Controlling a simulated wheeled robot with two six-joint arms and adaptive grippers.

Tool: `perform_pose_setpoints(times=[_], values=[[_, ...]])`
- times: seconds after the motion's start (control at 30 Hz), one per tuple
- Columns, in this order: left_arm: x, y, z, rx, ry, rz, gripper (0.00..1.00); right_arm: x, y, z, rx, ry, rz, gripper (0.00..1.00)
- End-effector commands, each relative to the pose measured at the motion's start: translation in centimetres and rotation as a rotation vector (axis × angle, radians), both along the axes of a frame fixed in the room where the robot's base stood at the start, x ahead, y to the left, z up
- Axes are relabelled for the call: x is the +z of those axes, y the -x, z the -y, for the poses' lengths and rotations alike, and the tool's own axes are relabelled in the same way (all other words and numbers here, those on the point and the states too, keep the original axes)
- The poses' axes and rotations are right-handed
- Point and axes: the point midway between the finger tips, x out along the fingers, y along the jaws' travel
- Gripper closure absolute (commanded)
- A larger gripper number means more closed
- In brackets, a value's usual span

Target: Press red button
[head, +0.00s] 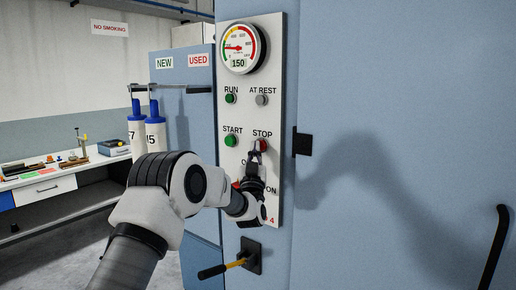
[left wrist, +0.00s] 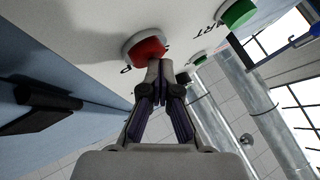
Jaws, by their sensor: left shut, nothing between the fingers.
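The red STOP button (head: 261,145) is on the white control panel (head: 245,112), to the right of the green START button (head: 231,140). My left gripper (head: 256,153) is shut and empty, its fingertips just below the red button in the head view. In the left wrist view the closed fingertips (left wrist: 158,64) overlap the edge of the red button (left wrist: 146,50). I cannot tell whether they press it or only sit close. The green button (left wrist: 237,13) also shows there. My left wrist hides the lower panel labels. My right gripper is not in view.
A round gauge (head: 240,48) and RUN and AT REST lamps are above the buttons. A lever with a yellow shaft (head: 235,264) is below the panel. A black latch (head: 303,142) is to the right. A workbench (head: 60,178) stands at the left.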

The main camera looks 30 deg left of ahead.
Motion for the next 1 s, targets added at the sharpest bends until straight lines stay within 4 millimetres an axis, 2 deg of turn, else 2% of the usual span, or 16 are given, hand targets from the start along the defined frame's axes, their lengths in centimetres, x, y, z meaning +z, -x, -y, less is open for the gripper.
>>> perform_pose_setpoints(times=[0.33,0.7,1.0], values=[[0.0,0.1,0.0,0.000,0.000,0.000,1.00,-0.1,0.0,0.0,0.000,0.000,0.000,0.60],[-0.1,1.9,-0.1,-0.001,0.000,0.000,1.00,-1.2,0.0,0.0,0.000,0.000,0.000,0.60],[-0.1,2.0,-0.1,0.000,0.000,0.000,1.00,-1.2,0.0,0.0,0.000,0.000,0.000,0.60]])
